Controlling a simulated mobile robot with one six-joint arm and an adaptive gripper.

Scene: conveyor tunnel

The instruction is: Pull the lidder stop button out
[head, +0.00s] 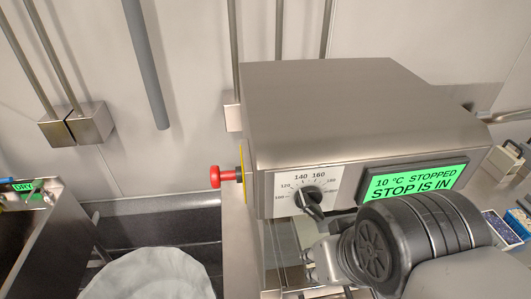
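The lidder (360,110) is a grey metal box standing right of centre. Its red stop button (216,177) sticks out sideways from a yellow plate (243,172) on its left side. The green display (417,184) on the front reads "10 °C STOPPED STOP IS IN". My gripper (312,266) is low in front of the lidder, below the dial and to the right of the red button, apart from it. My wrist covers much of it, and its fingertips are not clear. I see nothing held in it.
A black dial knob (311,198) sits on a white scale on the lidder's front. A white round-topped thing (150,275) is at the lower left. A metal-sided unit (35,240) with a green "DRY" label stands far left. The space left of the button looks free.

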